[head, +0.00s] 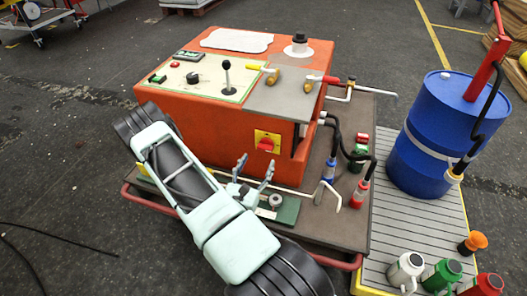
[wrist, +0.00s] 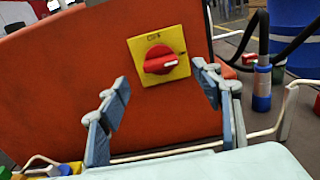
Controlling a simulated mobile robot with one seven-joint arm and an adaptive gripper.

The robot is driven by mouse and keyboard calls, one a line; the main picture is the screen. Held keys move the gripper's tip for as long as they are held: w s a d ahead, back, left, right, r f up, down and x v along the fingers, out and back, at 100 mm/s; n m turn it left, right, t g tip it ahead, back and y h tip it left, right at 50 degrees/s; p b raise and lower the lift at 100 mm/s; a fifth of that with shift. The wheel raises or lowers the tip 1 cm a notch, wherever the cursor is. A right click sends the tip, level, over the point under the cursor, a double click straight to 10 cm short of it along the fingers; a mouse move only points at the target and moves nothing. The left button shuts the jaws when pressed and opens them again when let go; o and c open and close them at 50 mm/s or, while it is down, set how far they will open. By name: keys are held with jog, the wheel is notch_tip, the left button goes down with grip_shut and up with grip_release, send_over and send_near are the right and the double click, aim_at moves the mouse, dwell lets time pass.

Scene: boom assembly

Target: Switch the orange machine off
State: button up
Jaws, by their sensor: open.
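The orange machine (head: 215,100) stands on a dark platform in the middle of the head view. On its front face is a red rotary switch (head: 266,145) on a yellow plate (head: 260,136). In the wrist view the red knob (wrist: 160,61) shows large on its yellow plate (wrist: 174,41), with a white mark at the right end of its handle. My gripper (head: 255,165) is open and empty, in front of and below the switch. In the wrist view its fingers (wrist: 160,85) stand either side of the knob, apart from it.
The machine's top holds a control panel (head: 205,78) with a black lever (head: 226,75), and valves with yellow and red handles. Hoses (head: 345,150) and a bent rod (head: 327,190) stand at right. A blue drum (head: 430,140) and several cans stand further right. Open floor lies left.

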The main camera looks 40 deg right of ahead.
aim_at(264, 149)
jog(key=x, duration=0.7)
jog(key=shift+b, duration=0.35)
jog(key=c, duration=1.2)
jog(key=shift+o, duration=0.2)
